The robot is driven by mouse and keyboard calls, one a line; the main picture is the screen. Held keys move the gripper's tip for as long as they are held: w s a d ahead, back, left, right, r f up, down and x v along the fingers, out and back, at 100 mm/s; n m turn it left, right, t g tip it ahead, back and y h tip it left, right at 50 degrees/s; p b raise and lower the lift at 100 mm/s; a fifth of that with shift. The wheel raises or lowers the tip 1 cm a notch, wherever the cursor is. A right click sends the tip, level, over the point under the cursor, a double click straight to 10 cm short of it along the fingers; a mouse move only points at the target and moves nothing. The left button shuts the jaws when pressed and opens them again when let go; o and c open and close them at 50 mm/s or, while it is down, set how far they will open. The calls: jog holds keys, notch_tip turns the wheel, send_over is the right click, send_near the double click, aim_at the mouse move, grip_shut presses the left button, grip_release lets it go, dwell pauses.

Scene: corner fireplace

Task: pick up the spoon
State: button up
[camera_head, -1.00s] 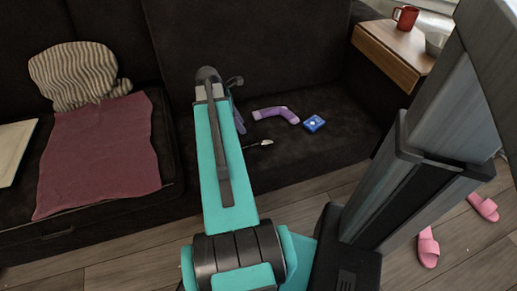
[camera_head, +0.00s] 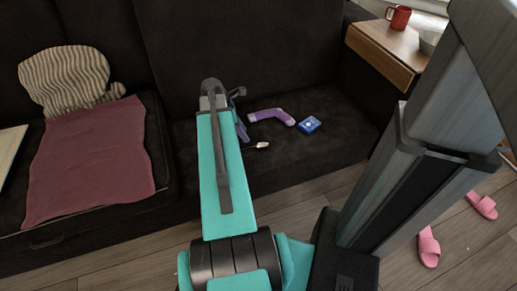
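The spoon (camera_head: 262,145) lies on the dark sofa seat, just right of my arm. Its pale bowl end shows, and my arm hides the rest toward the left. My gripper (camera_head: 239,94) is at the far end of my teal arm, above the sofa seat and farther back than the spoon in the picture. Only a small dark part of it shows past the arm, so its fingers and their opening cannot be made out. I see no contact between it and the spoon.
A maroon cloth (camera_head: 88,165) and striped cushion (camera_head: 65,80) are at left. A wooden side table (camera_head: 383,50) with a red mug (camera_head: 398,17) stands right. Pink slippers (camera_head: 428,247) lie on the floor.

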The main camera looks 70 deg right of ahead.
aim_at(253, 146)
jog(key=shift+b+x, duration=0.4)
jog(key=shift+x, duration=1.2)
jog(key=shift+b+x, duration=1.45)
jog(key=shift+x, duration=1.15)
jog(key=shift+a, duration=0.1)
jog(key=shift+c, duration=0.3)
grip_shut()
